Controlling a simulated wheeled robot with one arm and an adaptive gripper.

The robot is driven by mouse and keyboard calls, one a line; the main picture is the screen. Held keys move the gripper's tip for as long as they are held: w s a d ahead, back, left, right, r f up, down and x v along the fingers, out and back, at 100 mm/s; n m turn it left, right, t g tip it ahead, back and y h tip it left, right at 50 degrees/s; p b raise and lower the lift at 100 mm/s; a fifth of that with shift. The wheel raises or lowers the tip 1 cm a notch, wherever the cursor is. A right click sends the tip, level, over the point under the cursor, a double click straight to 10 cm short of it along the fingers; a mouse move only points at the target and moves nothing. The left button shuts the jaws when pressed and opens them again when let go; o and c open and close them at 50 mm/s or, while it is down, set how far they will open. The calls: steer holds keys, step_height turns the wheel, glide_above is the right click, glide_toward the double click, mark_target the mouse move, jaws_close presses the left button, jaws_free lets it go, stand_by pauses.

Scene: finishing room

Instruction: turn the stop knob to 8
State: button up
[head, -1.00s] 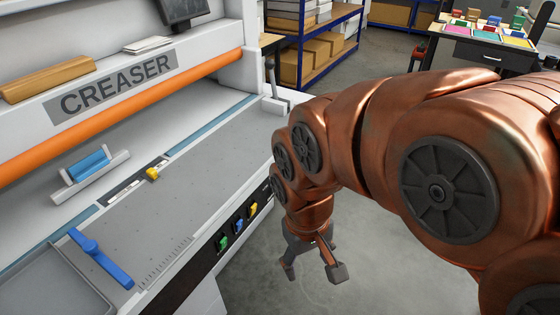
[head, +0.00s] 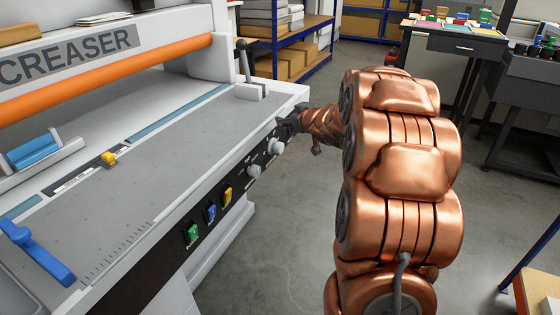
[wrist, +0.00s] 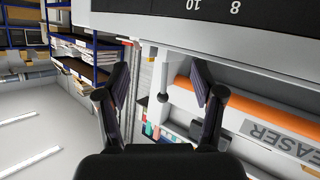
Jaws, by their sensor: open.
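Two light grey knobs, one farther along (head: 276,147) and one nearer (head: 254,171), sit on the dark front panel (head: 226,173) of the creaser. Their labels are too small to tell which is the stop knob. My gripper (head: 288,124) is at the panel's far end, just beyond the farther knob, and partly hidden by my wrist. In the wrist view my gripper (wrist: 158,78) is open, with nothing between its fingers. The numbers 10 and 8 show upside down on a black panel strip (wrist: 265,15) at the top; no knob shows there.
Green (head: 192,234), blue (head: 210,213) and yellow (head: 227,195) switches line the panel's near part. A grey lever (head: 243,62) stands at the bed's far corner. A blue handle (head: 38,254) lies on the bed at left. The floor beside the creaser is clear.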

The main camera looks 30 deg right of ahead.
mark_target(282, 149)
steer(key=s+f+n+t+y+b, duration=0.1)
steer(key=s+f+n+y+b, duration=0.1)
steer(key=f+y+b, duration=0.3)
steer(key=s+f+n+t+y+b, duration=0.1)
steer(key=s+f+n+y+b, duration=0.15)
steer(key=f+y, duration=0.35)
steer(key=shift+m+h, duration=0.35)
steer(key=shift+h, duration=0.25)
steer(key=shift+d+f+x, duration=0.1)
steer(key=shift+f+x, duration=0.1)
steer(key=shift+x, duration=1)
steer(key=shift+d+f+x, duration=0.1)
steer(key=shift+f+x, duration=0.05)
steer(key=shift+x, duration=1.05)
steer(key=shift+d+f+x, duration=0.1)
steer(key=shift+f+x, duration=0.1)
steer(key=shift+x, duration=1.05)
steer(key=shift+w, duration=0.1)
steer(key=shift+b, duration=0.3)
steer(key=c, duration=1.1)
